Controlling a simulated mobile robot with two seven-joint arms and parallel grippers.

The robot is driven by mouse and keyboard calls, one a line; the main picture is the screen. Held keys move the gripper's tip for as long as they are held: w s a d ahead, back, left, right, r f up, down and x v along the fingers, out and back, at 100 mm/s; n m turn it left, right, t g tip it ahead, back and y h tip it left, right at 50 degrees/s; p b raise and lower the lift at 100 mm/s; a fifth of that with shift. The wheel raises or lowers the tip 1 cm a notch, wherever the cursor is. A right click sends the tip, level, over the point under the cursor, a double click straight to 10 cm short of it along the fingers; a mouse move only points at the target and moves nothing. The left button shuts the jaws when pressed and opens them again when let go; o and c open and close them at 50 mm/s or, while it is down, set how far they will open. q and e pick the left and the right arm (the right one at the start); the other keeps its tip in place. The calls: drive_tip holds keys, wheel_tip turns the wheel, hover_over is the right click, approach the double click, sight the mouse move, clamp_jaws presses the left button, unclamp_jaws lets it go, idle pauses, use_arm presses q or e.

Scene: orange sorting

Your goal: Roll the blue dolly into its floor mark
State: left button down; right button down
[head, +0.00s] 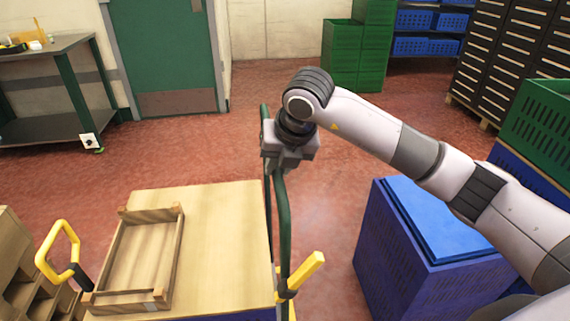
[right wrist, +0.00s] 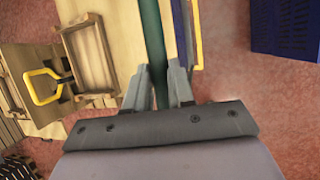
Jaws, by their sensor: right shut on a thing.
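A wooden-topped body with a blue lower edge (head: 240,314), which looks like the blue dolly, stands at the bottom centre of the head view. A green upright handle bar (head: 284,225) rises along its right side. My right gripper (head: 277,170) is shut on this bar near its upper part. In the right wrist view the green bar (right wrist: 151,35) passes between the fingers (right wrist: 160,85). The dolly's wheels are hidden. No floor mark can be made out. My left gripper is not in view.
A wooden tray (head: 176,250) lies on the wooden top. A yellow handle (head: 58,245) stands at left, and a blue bin (head: 395,270) at right. Green crates (head: 355,60) and a dark drawer cabinet (head: 510,60) stand behind. A workbench (head: 65,45) is back left. Red floor (head: 200,150) ahead is clear.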

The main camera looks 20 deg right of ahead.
drive_tip(key=shift+a+r, duration=0.1)
drive_tip(key=shift+a, duration=0.15)
drive_tip(key=c, duration=1)
unclamp_jaws()
drive_tip(key=shift+a, duration=0.15)
drive_tip(key=shift+o, duration=0.2)
drive_tip(key=v, duration=0.6)
drive_tip(key=shift+s+r, duration=0.15)
drive_tip(key=shift+r, duration=0.15)
drive_tip(key=shift+s+r, duration=0.1)
drive_tip(key=shift+r, duration=0.05)
